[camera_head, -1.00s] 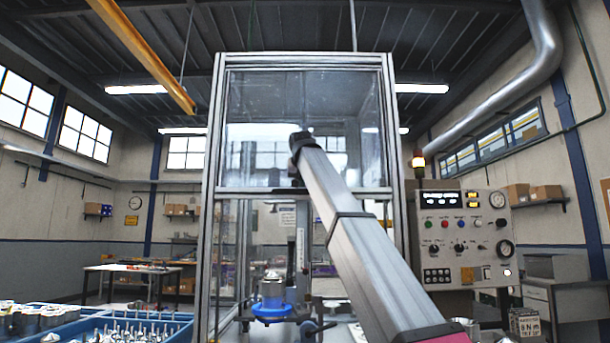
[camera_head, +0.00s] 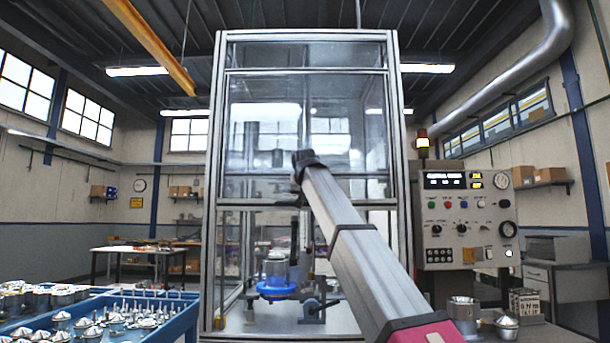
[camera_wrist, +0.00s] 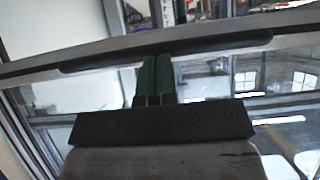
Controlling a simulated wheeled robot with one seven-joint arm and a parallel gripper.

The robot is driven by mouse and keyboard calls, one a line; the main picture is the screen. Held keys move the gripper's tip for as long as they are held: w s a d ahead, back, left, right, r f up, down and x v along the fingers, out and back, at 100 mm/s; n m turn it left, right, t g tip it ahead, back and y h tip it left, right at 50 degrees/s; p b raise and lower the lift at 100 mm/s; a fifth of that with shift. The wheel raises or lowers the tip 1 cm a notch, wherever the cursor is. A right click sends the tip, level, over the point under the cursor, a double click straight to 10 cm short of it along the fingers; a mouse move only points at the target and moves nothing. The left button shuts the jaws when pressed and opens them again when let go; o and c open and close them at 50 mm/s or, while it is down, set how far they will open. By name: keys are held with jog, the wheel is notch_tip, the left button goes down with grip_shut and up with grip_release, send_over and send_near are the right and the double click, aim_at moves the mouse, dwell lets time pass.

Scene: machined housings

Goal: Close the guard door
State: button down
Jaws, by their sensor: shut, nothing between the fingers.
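The guard door (camera_head: 250,100) is a clear panel in a grey metal frame on the front of a tall enclosure (camera_head: 213,240). Its lower rail (camera_head: 240,203) sits around mid-height, above an opening. In the wrist view the rail crosses the picture with a long dark handle (camera_wrist: 215,46) on it. My gripper (camera_wrist: 155,62) is shut, with dark green fingers and nothing between them. Its tips are at the handle's edge; whether they touch cannot be told. In the head view my arm hides the gripper. A blue-based fixture (camera_head: 277,287) stands inside the enclosure.
A control panel (camera_head: 467,225) with a lit beacon (camera_head: 423,140) stands right of the enclosure. A blue tray (camera_head: 180,328) of metal parts is at lower left. Metal parts (camera_head: 462,308) stand at lower right. A workbench (camera_head: 130,249) is far behind.

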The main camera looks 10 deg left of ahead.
notch_tip(320, 180, down, 44)
jog(key=shift+f, duration=0.2)
jog(key=shift+f, duration=0.1)
